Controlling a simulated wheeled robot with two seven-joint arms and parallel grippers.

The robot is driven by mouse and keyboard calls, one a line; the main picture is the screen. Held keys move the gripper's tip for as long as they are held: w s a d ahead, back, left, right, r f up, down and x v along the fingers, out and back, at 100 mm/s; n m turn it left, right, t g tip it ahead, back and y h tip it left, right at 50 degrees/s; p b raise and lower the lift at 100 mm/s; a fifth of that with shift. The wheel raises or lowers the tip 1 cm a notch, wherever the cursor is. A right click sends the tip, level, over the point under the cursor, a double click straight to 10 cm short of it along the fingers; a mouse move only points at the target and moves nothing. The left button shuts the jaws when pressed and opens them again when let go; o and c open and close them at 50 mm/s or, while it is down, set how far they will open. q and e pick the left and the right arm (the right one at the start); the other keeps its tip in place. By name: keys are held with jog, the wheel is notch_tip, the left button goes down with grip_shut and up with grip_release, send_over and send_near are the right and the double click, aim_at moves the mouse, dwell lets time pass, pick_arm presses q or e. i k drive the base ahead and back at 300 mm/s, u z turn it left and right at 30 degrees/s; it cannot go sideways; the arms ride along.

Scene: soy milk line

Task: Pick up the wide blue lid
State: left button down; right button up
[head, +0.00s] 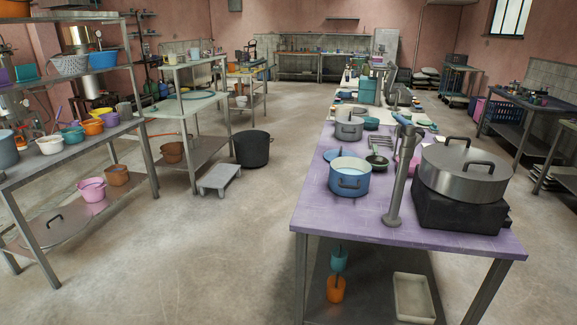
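I cannot single out a wide blue lid with certainty. A small flat blue piece (332,155) lies on the purple table behind the blue pot, too small to identify. The blue pot (349,182) stands on the purple table (338,218), with a pale inside showing and no lid on it. A wide grey metal lid (462,160) with dark handles covers the large pot at the table's right. Another wide grey lid (55,224) lies on the left rack's bottom shelf. Neither of my grippers is in view.
A metal rack (95,140) with bowls and buckets stands at the left. A grey step stool (219,178) and a black pot (253,149) stand on the floor mid-room. A grey post (397,185) rises from the table. The floor between rack and table is open.

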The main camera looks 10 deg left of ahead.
aim_at(329, 155)
jog(key=u, duration=0.8)
jog(key=i, duration=1.1)
jog(key=u, duration=0.5)
